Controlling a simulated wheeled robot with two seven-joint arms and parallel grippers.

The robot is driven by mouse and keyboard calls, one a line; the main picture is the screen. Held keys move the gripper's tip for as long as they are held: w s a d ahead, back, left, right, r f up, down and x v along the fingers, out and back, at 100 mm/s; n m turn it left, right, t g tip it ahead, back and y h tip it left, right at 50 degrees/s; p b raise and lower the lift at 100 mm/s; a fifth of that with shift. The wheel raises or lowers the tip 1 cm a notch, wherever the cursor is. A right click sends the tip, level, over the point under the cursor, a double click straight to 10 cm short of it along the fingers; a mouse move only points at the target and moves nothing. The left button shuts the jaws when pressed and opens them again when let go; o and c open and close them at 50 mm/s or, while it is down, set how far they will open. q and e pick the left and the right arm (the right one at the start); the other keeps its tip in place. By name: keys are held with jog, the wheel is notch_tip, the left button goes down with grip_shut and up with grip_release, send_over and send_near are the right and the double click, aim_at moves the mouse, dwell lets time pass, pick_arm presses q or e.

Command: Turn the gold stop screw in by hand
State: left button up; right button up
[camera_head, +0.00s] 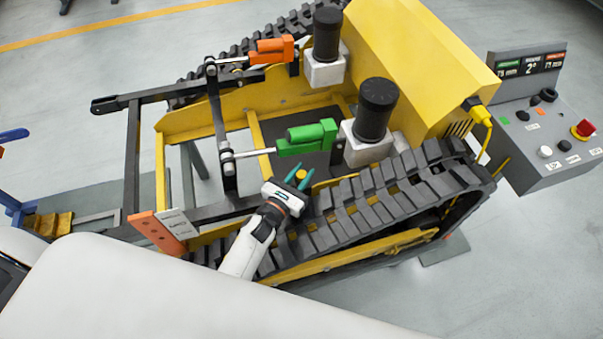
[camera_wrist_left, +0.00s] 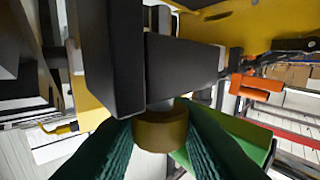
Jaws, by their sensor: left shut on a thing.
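The gold stop screw (camera_wrist_left: 161,132) is a short round knob seen close up in the left wrist view. It sits under a dark block (camera_wrist_left: 180,70), with a bit of pale shaft between them. In the head view a small gold spot of it shows at the fingertips (camera_head: 301,174). My left gripper (camera_head: 297,178) reaches in over the near track. Its ribbed teal fingers lie on either side of the screw in the wrist view and are shut on it. The fingers hide the screw's sides. My right gripper is in neither view.
The near black track (camera_head: 375,200) runs close beside my gripper. A green cylinder (camera_head: 308,137) and an orange cylinder (camera_head: 270,50) lie on the yellow frame, with black-capped motors beside them. A grey control console (camera_head: 545,140) stands at the right. Dark linkage bars are at the left.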

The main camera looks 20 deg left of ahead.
pick_arm(q)
jog(key=shift+h, duration=0.3)
jog(key=shift+a+f+m+g+h+b, duration=0.1)
jog(key=shift+m+g+h+b, duration=0.35)
jog(key=shift+m+h, duration=0.3)
jog(key=m+g+h+b, duration=0.1)
jog(key=m+h+b, duration=0.1)
jog(key=h, duration=0.1)
jog(key=shift+f+g, duration=0.1)
jog(key=shift+g, duration=0.15)
jog(key=m+g+h+b, duration=0.2)
jog(key=m+h+b, duration=0.1)
jog(key=shift+g+h+b, duration=0.25)
jog(key=shift+g+b, duration=0.05)
jog(key=shift+g, duration=0.1)
jog(key=shift+m+g+h+b, duration=0.8)
jog(key=shift+g+b, duration=0.1)
jog(key=shift+b, duration=0.15)
jog(key=shift+r, duration=0.2)
jog(key=o, duration=1)
